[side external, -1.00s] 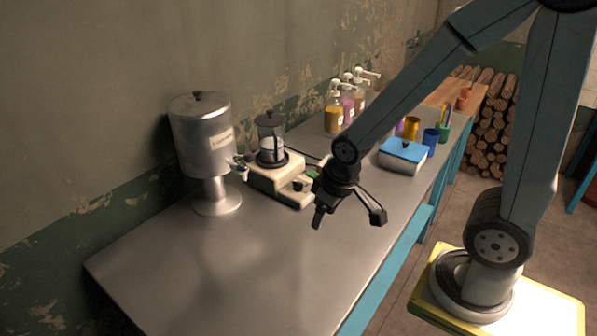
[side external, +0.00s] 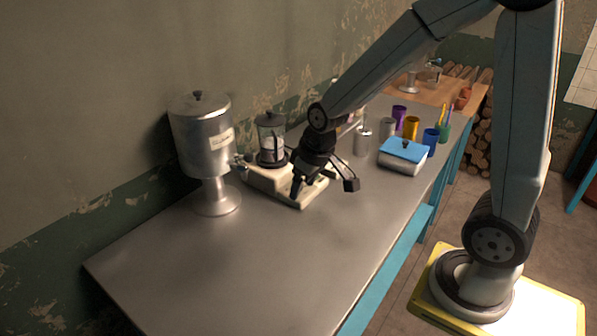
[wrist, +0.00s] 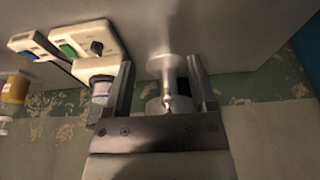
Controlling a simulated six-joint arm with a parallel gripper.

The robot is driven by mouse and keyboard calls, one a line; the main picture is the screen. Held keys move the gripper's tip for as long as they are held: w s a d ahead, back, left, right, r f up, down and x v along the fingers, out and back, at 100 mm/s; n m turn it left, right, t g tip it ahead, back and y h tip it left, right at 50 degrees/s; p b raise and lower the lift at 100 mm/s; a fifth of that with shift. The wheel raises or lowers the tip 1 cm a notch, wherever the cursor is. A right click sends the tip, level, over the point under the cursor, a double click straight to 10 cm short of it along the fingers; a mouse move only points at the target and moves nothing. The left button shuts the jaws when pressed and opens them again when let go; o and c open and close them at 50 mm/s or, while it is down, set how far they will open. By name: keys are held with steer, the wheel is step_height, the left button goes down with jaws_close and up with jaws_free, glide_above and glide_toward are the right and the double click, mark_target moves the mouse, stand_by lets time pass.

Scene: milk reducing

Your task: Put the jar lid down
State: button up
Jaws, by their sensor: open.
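A glass jar (side external: 271,145) with a dark lid (side external: 270,118) on top stands upright on a cream hot plate (side external: 260,178). My gripper (side external: 323,188) is open, its fingers spread low in front of the hot plate, to the right of the jar and apart from the lid. In the wrist view my gripper (wrist: 160,62) shows both fingers apart with nothing clearly held. The jar (wrist: 102,92) shows partly there, next to the left finger; its lid cannot be made out.
A metal dispenser (side external: 202,140) on a pedestal stands left of the hot plate. A blue-topped box (side external: 403,152), metal canisters (side external: 362,142) and coloured cups (side external: 411,127) stand behind, to the right. The pump bottles are mostly hidden by my arm. The front of the metal table (side external: 245,275) is clear.

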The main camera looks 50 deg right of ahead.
steer(key=w+d+r+t, duration=0.1)
steer(key=w+d+r, duration=0.4)
steer(key=w+d, duration=0.6)
steer(key=n+t+y, duration=0.1)
steer(key=n+t, duration=0.1)
glide_toward(271, 110)
steer(key=f, duration=0.1)
steer(key=shift+w+a+x, duration=0.1)
steer(key=shift+x, duration=0.8)
steer(key=shift+w+a+x, duration=0.1)
steer(key=shift+x, duration=0.75)
steer(key=shift+r, duration=0.1)
steer(key=shift+x, duration=2.55)
jaws_close()
